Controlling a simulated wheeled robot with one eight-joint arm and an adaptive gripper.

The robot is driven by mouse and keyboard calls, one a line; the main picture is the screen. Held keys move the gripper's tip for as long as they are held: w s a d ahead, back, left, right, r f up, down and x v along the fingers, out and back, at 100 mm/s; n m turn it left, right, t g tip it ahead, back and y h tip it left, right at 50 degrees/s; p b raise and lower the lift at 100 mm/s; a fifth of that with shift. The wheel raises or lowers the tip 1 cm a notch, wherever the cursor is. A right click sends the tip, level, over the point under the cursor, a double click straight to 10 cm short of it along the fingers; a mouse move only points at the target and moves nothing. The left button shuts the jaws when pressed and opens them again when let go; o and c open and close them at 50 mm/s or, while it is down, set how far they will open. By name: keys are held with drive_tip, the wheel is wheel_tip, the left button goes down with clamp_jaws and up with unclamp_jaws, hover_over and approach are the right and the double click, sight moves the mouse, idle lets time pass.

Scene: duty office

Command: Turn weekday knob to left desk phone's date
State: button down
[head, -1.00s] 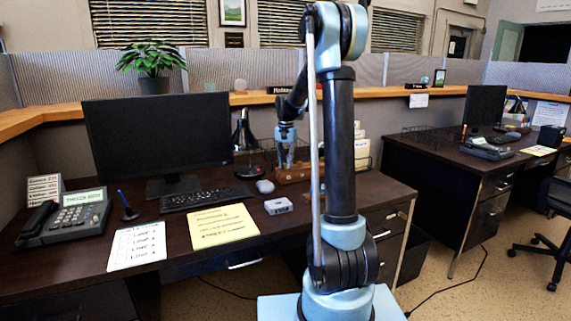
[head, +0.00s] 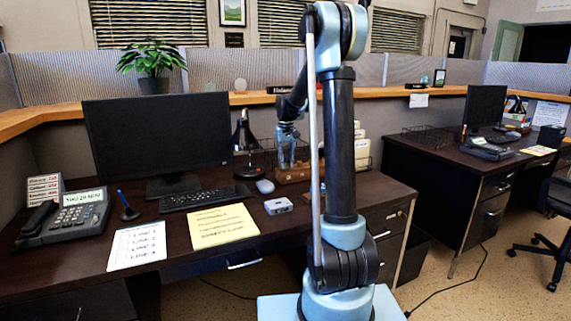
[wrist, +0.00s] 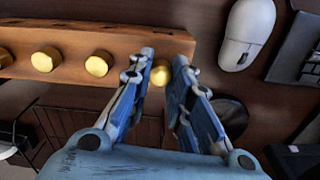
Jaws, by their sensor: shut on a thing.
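A wooden block (wrist: 205,42) with a row of several round brass knobs lies across the wrist view. My gripper (wrist: 161,68) has one fingertip on each side of the end knob (wrist: 161,75), the rightmost in that view, and is shut on it. The knob's markings are not visible, so I cannot tell which setting it has. In the head view my gripper (head: 287,164) is down at the block (head: 292,175), partly hidden by my arm. The left desk phone (head: 66,217) has a lit display (head: 83,197) that appears to read THU 28 NOV, in small blurred text.
A mouse (head: 265,186), keyboard (head: 205,197) and monitor (head: 155,135) stand left of the block. A black lamp (head: 244,135) is close beside my gripper. A yellow note (head: 222,226) and small white box (head: 278,206) lie in front. A second desk phone (head: 486,148) sits on the right desk.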

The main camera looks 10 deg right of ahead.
idle(0.4)
drive_tip(key=c, duration=1.4)
unclamp_jaws()
drive_tip(key=shift+c, duration=0.2)
wheel_tip(320, 180, up, 12)
drive_tip(key=s+d+f+m+t, duration=0.1)
drive_tip(key=s+d+f, duration=0.1)
drive_tip(key=s, duration=1)
drive_tip(key=s+d+f, duration=0.2)
drive_tip(key=s, duration=1)
drive_tip(key=s+d+f+m+t, duration=0.1)
drive_tip(key=s+d+f, duration=0.1)
drive_tip(key=s+f, duration=1.3)
drive_tip(key=s, duration=0.3)
drive_tip(key=shift+s+f, duration=0.25)
